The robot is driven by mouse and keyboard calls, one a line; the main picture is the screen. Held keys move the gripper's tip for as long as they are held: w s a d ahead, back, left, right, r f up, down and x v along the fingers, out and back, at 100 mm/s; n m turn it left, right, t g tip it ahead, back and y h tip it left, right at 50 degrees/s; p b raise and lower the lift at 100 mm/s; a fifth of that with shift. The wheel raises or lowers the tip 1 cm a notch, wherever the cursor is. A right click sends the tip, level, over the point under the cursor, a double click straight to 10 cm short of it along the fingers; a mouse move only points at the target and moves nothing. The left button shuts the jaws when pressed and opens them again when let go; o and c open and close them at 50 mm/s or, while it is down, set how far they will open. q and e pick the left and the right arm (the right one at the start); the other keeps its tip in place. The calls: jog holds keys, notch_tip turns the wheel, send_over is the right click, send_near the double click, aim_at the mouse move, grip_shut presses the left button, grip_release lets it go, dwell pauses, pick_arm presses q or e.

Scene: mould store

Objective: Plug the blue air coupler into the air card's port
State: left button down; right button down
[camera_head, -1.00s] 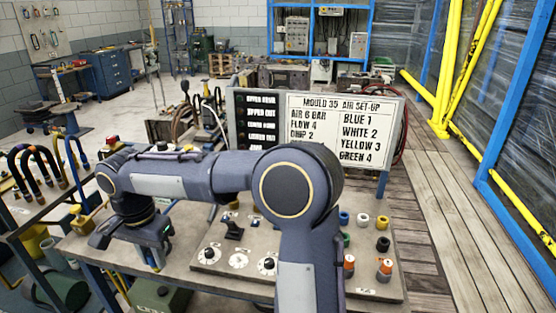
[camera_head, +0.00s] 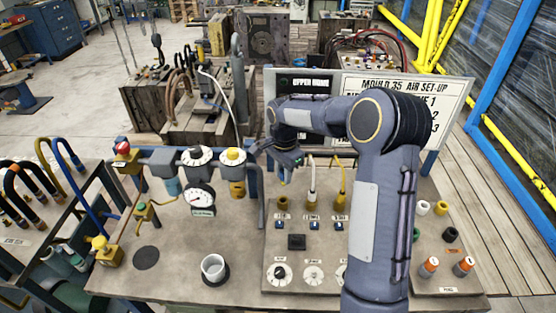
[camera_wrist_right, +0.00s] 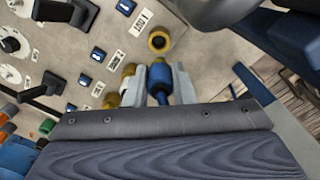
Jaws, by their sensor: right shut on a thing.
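My right gripper (camera_head: 284,172) is over the port panel (camera_head: 290,256), pointing down. In the wrist view the right gripper (camera_wrist_right: 163,80) is shut on the blue air coupler (camera_wrist_right: 159,76). Just beyond its tip is an open yellow-ringed port (camera_wrist_right: 159,39) with a label; I cannot tell how large the gap is. That port (camera_head: 282,203) is the leftmost of three in the head view. A white hose and a yellow hose rise at the other two. The air card (camera_head: 455,88) stands behind, partly hidden by my arm; "1" and "MOULD 35 AIR SET-UP" are readable. My left gripper is not in view.
Coloured caps and orange plugs (camera_head: 428,266) lie right.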

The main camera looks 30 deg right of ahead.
aim_at(283, 185)
jog(key=shift+s+a+f+b, duration=0.1)
jog(key=shift+s+f+b, duration=0.05)
jog(key=shift+f+b, duration=0.5)
notch_tip(283, 185, down, 3)
jog(key=shift+r+b, duration=0.2)
jog(key=shift+b, duration=0.55)
jog(key=shift+f+b, duration=0.6)
jog(key=shift+f, duration=0.3)
jog(key=shift+a+f+b, duration=0.1)
jog(key=shift+f+b, duration=0.9)
jog(key=shift+f, duration=0.25)
dwell(0.9)
jog(key=c, duration=0.7)
grip_release()
jog(key=shift+c, duration=0.2)
